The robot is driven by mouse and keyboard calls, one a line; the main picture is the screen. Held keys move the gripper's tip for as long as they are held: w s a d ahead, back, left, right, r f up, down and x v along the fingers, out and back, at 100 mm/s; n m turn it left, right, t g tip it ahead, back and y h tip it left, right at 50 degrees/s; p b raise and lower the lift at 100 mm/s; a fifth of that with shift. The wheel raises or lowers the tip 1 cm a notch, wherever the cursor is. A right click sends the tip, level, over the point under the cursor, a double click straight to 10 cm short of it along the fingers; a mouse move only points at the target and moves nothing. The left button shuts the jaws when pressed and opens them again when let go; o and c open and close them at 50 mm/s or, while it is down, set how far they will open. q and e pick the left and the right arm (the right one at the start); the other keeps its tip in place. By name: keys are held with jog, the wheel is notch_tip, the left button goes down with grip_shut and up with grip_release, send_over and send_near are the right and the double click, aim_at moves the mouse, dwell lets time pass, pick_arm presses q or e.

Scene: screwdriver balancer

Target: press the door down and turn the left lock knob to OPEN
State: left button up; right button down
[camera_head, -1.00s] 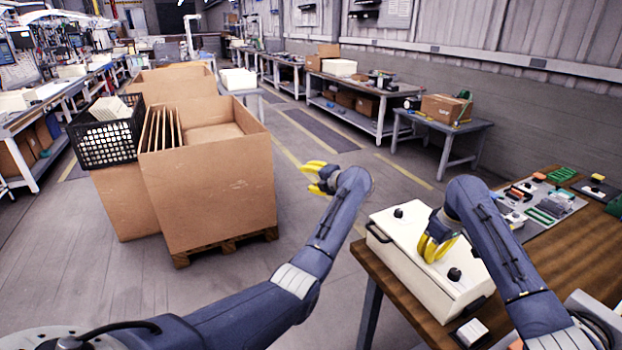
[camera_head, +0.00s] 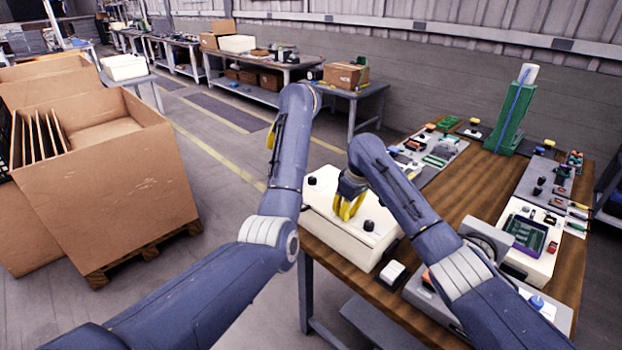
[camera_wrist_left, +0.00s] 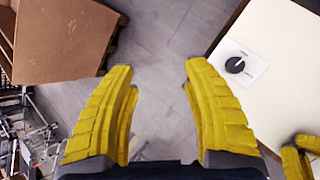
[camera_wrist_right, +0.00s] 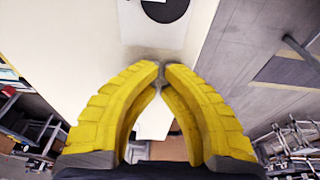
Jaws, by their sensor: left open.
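The white box (camera_head: 330,222) sits at the left edge of the wooden table, its pale door facing up. One black knob (camera_head: 312,181) is at its far left corner and another black knob (camera_head: 368,226) is nearer the right. In the left wrist view a black knob (camera_wrist_left: 235,65) sits on a white label, right of my open, empty left gripper (camera_wrist_left: 158,75). My left gripper is mostly hidden behind its arm in the head view. My right gripper (camera_head: 347,208) has its fingertips together at the door, between the knobs. In the right wrist view its fingertips (camera_wrist_right: 163,66) meet over the pale surface.
A green stand (camera_head: 512,112) and trays of small parts (camera_head: 430,152) fill the table's back and right. Large cardboard boxes (camera_head: 100,190) stand on a pallet at left, with open floor between.

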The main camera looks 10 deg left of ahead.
aim_at(312, 178)
pick_arm(q)
jog(key=s+d+f+g+h, duration=0.15)
jog(key=d+h, duration=0.25)
jog(key=d, duration=0.5)
jog(key=shift+t, duration=0.25)
jog(key=x, duration=1.1)
jog(key=shift+s+d+f, duration=0.1)
jog(key=shift+s+f, duration=0.05)
jog(key=shift+f, duration=0.35)
jog(key=shift+c, duration=0.4)
grip_shut()
